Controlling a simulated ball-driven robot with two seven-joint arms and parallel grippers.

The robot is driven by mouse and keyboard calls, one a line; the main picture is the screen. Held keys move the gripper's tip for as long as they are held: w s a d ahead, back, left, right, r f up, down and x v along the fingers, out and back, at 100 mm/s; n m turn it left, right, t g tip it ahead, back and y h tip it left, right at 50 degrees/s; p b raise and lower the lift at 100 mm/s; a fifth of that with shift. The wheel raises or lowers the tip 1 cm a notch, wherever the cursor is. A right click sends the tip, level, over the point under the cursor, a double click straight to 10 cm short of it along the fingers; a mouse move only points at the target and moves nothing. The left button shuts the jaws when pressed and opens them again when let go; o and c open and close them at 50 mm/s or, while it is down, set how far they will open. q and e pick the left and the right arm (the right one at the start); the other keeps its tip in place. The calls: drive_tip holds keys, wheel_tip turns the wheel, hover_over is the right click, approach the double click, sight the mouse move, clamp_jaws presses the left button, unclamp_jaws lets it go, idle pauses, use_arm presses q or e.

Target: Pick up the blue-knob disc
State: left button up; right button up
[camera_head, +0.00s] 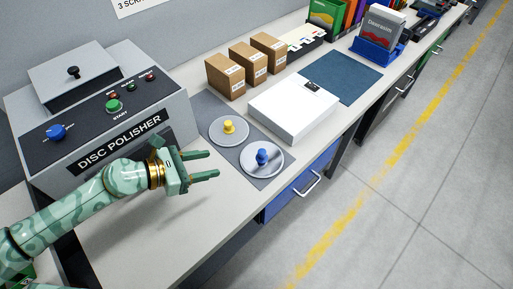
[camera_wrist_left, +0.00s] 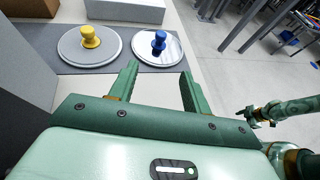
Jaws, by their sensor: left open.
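The blue-knob disc (camera_head: 262,160) is a silvery round plate with a blue knob, lying flat on a grey mat (camera_head: 207,108) near the bench's front edge. It also shows in the left wrist view (camera_wrist_left: 160,45), just beyond my fingertips. A yellow-knob disc (camera_head: 229,130) lies behind it on the same mat. My left gripper (camera_head: 213,164) is open and empty, to the left of the blue-knob disc, its fingers pointing towards it and apart from it. My right gripper (camera_wrist_left: 248,114) shows small at the right of the left wrist view; its jaws are too small to judge.
A grey disc polisher (camera_head: 120,135) stands at the left behind my left arm. A white box (camera_head: 293,108) lies just past the discs, with several cardboard boxes (camera_head: 226,76) behind. Bare benchtop (camera_head: 190,215) lies in front of my gripper. A blue drawer (camera_head: 300,183) is below the edge.

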sight(256, 160)
use_arm(q)
drive_tip(key=x, duration=0.6)
drive_tip(key=shift+s+d+r, duration=0.1)
drive_tip(key=shift+d+r, duration=0.1)
drive_tip(key=x, duration=0.4)
drive_tip(key=shift+f, duration=0.1)
drive_tip(key=shift+w+d+f, duration=0.1)
drive_tip(key=shift+w+d, duration=0.05)
drive_tip(key=shift+w, duration=0.05)
drive_tip(key=b+x, duration=0.1)
drive_tip(key=x, duration=0.4)
drive_tip(key=shift+f+b, duration=0.1)
drive_tip(key=shift+b, duration=0.25)
use_arm(e)
drive_tip(key=shift+s+f, duration=0.85)
drive_tip(key=shift+s, duration=0.05)
use_arm(q)
clamp_jaws()
use_arm(e)
drive_tip(key=shift+s, duration=0.1)
